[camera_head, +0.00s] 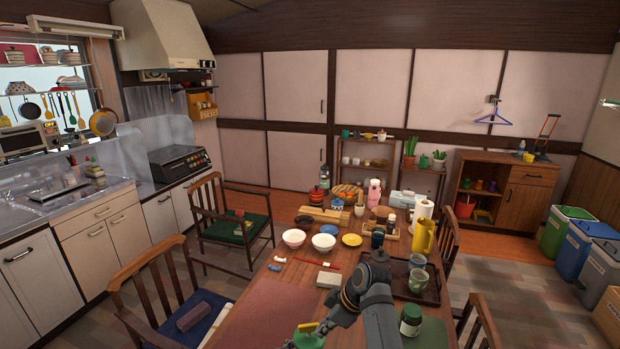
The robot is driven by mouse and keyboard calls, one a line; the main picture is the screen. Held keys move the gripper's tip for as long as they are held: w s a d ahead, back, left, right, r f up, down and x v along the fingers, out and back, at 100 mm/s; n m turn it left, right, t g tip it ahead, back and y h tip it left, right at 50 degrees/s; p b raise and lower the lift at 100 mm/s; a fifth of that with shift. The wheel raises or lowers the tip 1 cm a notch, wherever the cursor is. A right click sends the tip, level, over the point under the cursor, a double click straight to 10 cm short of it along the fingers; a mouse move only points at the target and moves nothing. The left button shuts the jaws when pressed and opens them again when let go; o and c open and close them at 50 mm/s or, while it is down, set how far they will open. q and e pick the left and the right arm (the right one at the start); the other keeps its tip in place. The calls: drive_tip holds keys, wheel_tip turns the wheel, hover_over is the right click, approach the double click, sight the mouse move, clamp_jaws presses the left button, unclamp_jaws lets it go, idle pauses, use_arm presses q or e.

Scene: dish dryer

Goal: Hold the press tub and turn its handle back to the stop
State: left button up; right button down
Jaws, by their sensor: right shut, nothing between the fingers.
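A green item (307,334), which looks like the press tub with its handle on top, stands at the table's near edge and is cut off by the bottom of the picture. My right gripper (322,327) is just to the right of its top, pointing down and left, shut with nothing between the fingers. I cannot tell whether the fingers touch the handle. The tub's lower part is out of view. My left gripper is not in view.
The wooden table holds white bowls (294,238), a yellow plate (351,240), a yellow pitcher (423,238) and a dark tray (430,291) with cups. Chairs surround the table.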

drive_tip(key=shift+w+d, duration=0.2)
drive_tip(key=shift+w, duration=0.3)
drive_tip(key=shift+w+d, duration=0.15)
drive_tip(key=shift+w, duration=0.5)
wheel_tip(320, 180, up, 6)
drive_tip(key=shift+d, duration=0.25)
idle(0.6)
